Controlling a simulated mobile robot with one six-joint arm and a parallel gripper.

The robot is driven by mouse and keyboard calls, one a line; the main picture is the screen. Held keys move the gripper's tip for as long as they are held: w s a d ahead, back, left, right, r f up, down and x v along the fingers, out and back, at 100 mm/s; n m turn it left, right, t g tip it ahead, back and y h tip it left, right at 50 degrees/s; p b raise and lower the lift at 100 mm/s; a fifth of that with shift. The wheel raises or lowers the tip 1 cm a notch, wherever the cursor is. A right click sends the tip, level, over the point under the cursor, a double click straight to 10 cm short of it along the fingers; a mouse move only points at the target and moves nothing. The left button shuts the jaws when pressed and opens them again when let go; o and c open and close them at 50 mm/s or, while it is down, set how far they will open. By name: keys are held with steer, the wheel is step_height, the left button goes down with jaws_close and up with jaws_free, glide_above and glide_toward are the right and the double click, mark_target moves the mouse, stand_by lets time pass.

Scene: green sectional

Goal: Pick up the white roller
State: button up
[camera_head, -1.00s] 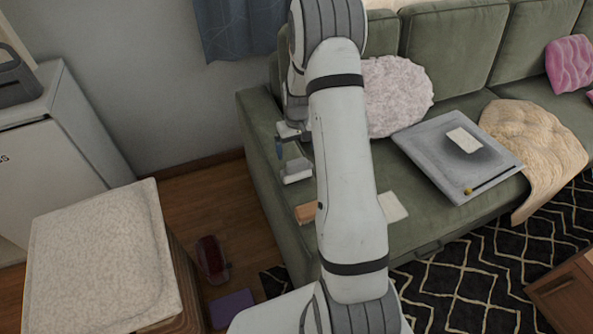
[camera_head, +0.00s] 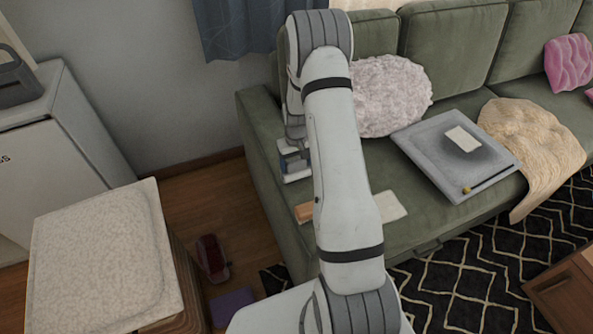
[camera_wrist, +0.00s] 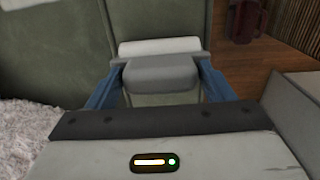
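The white roller lies on the green sofa's arm. In the head view its white part (camera_head: 297,178) shows just below my gripper (camera_head: 291,158), which has come down over it. In the wrist view the white roller (camera_wrist: 160,47) lies crosswise beyond the fingertips, with a grey block-like part in front of it. My gripper's two blue fingers (camera_wrist: 160,80) stand wide apart, one on each side of the grey part. They look open, and I cannot tell whether they touch it. My arm hides part of this area in the head view.
A fluffy white cushion (camera_head: 392,95) and a grey tray-like board (camera_head: 440,165) are on the sofa seat. An orange-brown block (camera_head: 304,212) lies on the sofa's front. A light-topped stool (camera_head: 95,250) stands at the left. A dark red object (camera_head: 212,257) lies on the floor.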

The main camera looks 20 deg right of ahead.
steer(key=c, duration=0.7)
steer(key=shift+o, duration=0.2)
step_height(320, 180, up, 10)
steer(key=shift+r+b, duration=0.1)
steer(key=shift+b, duration=0.4)
steer(key=o, duration=0.5)
steer(key=c, duration=0.3)
steer(key=shift+c, duration=0.2)
